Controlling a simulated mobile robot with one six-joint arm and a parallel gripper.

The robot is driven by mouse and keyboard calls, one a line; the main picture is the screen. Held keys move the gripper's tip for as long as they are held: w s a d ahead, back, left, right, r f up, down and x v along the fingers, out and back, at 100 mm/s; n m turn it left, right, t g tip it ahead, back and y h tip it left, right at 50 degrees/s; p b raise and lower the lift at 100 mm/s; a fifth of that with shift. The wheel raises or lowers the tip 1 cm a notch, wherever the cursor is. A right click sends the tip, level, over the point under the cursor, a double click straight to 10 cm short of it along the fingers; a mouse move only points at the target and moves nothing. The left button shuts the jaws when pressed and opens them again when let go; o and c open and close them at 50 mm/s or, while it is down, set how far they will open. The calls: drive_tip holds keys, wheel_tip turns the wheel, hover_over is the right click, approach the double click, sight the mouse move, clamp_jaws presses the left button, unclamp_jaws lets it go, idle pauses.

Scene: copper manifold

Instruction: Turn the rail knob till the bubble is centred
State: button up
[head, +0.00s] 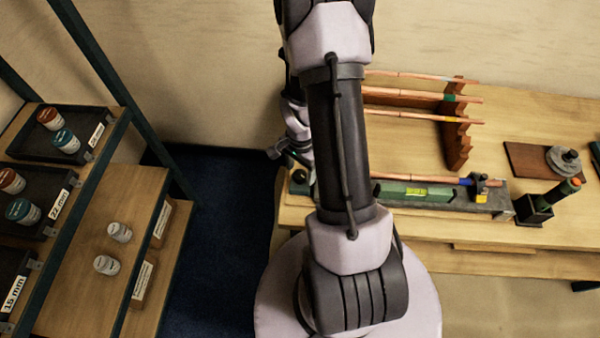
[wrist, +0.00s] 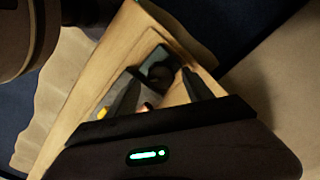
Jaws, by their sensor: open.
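A dark round knob (head: 299,175) shows at the rail's left end. In the wrist view, a dark rounded part that looks like the knob (wrist: 160,68) lies between and beyond my open fingers. My gripper (wrist: 159,77) appears empty. I cannot tell whether either finger touches the knob.
Copper pipes (head: 423,117) rest on a notched wooden rack (head: 457,140) behind the rail. A clamp (head: 480,186), a black holder (head: 533,208) and a wooden board (head: 528,160) stand to the right. Shelves with labelled trays (head: 60,137) are at the left.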

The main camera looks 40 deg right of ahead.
drive_tip(key=shift+w+f, duration=0.1)
drive_tip(key=shift+f, duration=0.6)
drive_tip(key=shift+c, duration=0.2)
clamp_jaws()
drive_tip(key=n+b, duration=0.2)
drive_tip(key=n, duration=0.3)
drive_tip(key=shift+n, duration=0.4)
drive_tip(key=n+b, duration=0.1)
drive_tip(key=n, duration=0.5)
drive_tip(key=shift+a, duration=0.1)
